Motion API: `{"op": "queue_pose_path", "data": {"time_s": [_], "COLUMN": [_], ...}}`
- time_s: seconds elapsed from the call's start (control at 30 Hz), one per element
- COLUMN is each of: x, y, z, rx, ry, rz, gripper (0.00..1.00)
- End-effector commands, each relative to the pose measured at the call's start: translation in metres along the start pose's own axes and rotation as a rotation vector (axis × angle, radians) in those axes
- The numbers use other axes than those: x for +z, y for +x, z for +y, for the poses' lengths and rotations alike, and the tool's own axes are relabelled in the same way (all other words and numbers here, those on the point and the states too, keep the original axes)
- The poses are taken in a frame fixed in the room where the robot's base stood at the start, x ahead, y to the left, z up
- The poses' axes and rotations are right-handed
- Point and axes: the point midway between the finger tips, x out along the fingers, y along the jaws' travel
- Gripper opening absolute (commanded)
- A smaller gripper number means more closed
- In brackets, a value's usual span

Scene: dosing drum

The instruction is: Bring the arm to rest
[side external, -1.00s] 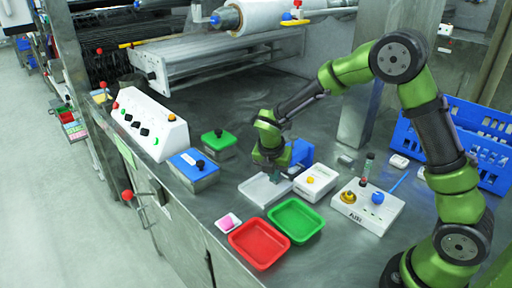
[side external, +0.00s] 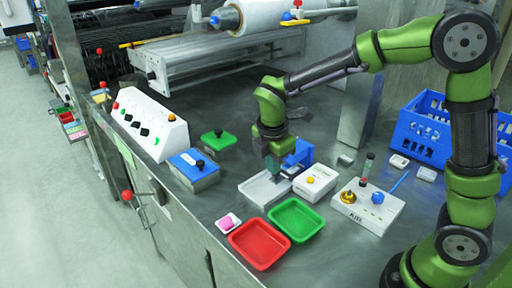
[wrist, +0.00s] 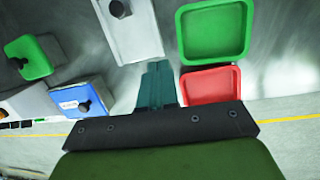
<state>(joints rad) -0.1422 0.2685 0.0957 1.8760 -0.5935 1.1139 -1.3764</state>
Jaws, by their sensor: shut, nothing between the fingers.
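My gripper (side external: 274,176) is shut and empty, pointing down above the shallow white tray (side external: 256,192) in the side view. In the wrist view its teal fingers (wrist: 157,82) are together with nothing between them. A blue fixture (side external: 300,153) stands just right of and behind the gripper, partly hidden by it. My arm is bent, its elbow high at the upper right and its forearm reaching left over the table.
Right of the tray are a white box with a yellow button (side external: 315,181) and a knobbed control box (side external: 368,208). Green (side external: 297,219) and red trays (side external: 258,245) lie in front. Lidded blue (side external: 194,170) and green boxes (side external: 218,145) stand left. A blue crate (side external: 425,135) is behind my arm.

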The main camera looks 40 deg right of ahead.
Motion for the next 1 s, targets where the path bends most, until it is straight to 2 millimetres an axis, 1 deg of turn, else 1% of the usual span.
{"op": "queue_pose_path", "data": {"time_s": [0.03, 0.17, 0.2, 0.27, 0.3, 0.4, 0.5, 0.6, 0.7, 0.83, 1.0], "x": [0.004, 0.013, 0.016, 0.02, 0.024, 0.03, 0.036, 0.041, 0.045, 0.05, 0.051], "y": [-0.009, -0.033, -0.041, -0.053, -0.061, -0.078, -0.091, -0.101, -0.109, -0.118, -0.119], "z": [-0.011, -0.04, -0.05, -0.065, -0.075, -0.099, -0.119, -0.134, -0.142, -0.145, -0.144], "rx": [0.007, 0.01, 0.007, -0.001, -0.01, -0.04, -0.071, -0.085, -0.072, -0.043, -0.036], "ry": [0.16, 0.629, 0.777, 0.998, 1.14, 1.448, 1.676, 1.8, 1.827, 1.831, 1.831], "rz": [0.031, 0.136, 0.175, 0.239, 0.283, 0.401, 0.516, 0.614, 0.679, 0.721, 0.727], "gripper": [0.0, 0.0, 0.0, 0.0, 0.0, 0.0, 0.0, 0.0, 0.0, 0.0, 0.0]}}
